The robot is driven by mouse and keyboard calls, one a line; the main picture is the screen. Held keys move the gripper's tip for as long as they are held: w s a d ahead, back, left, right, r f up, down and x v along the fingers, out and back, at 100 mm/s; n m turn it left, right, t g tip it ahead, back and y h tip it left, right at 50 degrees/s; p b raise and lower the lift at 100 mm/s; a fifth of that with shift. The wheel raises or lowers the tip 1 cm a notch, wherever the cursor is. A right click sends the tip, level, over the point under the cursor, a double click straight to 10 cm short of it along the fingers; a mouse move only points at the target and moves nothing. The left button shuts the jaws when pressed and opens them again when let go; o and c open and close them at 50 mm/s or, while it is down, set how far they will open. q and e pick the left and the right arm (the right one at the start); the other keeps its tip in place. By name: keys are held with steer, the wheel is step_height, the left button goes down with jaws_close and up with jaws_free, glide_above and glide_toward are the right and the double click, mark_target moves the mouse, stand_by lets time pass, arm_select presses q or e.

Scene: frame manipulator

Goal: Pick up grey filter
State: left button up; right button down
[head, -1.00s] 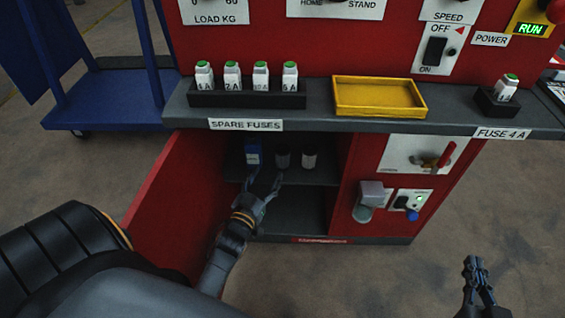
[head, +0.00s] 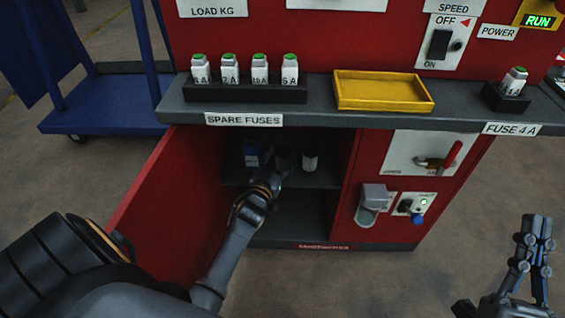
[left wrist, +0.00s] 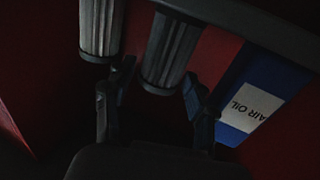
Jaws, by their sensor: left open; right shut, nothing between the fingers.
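The grey filter (head: 283,156) stands on the upper shelf inside the open red cabinet, between a blue box and a lighter filter (head: 310,161). My left gripper (head: 270,180) is open in front of it and partly covers it in the head view. In the left wrist view the grey filter (left wrist: 170,54) lies between the lines of the two open fingers (left wrist: 155,95), near the tips; contact cannot be told. The lighter filter (left wrist: 101,25) is left of the fingers there. My right gripper (head: 537,230) is shut and empty over the floor at the lower right.
The blue box (head: 251,157), marked AIR OIL in the left wrist view (left wrist: 252,98), stands close beside the grey filter. The red door (head: 165,205) is open left of my arm. A grey ledge (head: 350,116) with fuses and a yellow tray (head: 384,104) overhangs the opening.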

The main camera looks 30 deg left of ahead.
arm_select(q)
steer(key=shift+x, duration=0.95)
arm_select(e)
steer(key=shift+s+d+r+t+y, duration=0.1)
steer(key=shift+s+r+t+y, duration=0.3)
steer(key=shift+s+r+t, duration=0.65)
steer(key=shift+r+g, duration=0.1)
steer(key=shift+g, duration=0.15)
arm_select(q)
steer(key=c, duration=0.9)
steer(key=shift+c, duration=0.2)
arm_select(e)
steer(key=shift+w, duration=0.1)
